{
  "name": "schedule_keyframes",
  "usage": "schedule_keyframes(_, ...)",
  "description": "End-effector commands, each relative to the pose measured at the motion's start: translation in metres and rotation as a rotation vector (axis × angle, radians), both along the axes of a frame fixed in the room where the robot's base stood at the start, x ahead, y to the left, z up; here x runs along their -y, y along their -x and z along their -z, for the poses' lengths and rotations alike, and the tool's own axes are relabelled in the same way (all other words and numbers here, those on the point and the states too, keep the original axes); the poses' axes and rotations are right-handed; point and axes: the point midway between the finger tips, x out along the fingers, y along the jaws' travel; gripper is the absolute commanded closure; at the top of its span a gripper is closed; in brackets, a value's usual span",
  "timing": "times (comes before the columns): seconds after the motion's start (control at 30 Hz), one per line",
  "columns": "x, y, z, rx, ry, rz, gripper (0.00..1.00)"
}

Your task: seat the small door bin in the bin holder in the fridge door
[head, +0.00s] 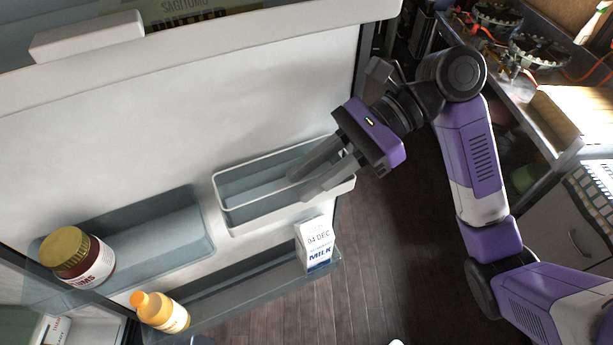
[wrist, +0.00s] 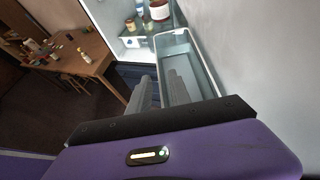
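The small door bin (head: 262,222) is a clear grey box with a white rim, close against the inside of the open fridge door (head: 180,110). It also shows in the wrist view (wrist: 203,68), with its rim running away from me. My gripper (head: 298,188) reaches in from the right over the bin's right part. In the wrist view the fingers (wrist: 161,76) are close together on either side of the bin's near long wall, shut on it. The bin holder is hidden behind the bin, and I cannot tell whether the bin is seated.
A lower shelf bin (head: 225,300) holds a yellow bottle (head: 160,311) and a milk carton (head: 315,243) just below the small bin. A cluttered workbench (head: 545,110) stands right. Wooden floor (head: 385,260) is clear.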

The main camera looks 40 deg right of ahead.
Motion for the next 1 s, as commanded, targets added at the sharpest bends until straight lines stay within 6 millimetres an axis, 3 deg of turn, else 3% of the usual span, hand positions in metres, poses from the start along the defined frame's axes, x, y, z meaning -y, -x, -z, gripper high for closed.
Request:
schedule_keyframes(0.5,0.083,0.018,-0.043,0.0,0.001,0.001,0.76)
schedule_keyframes(0.7,0.097,0.021,-0.051,-0.001,0.0,0.0,0.76)
schedule_keyframes(1.0,0.098,0.022,-0.052,0.0,0.0,0.0,0.76)
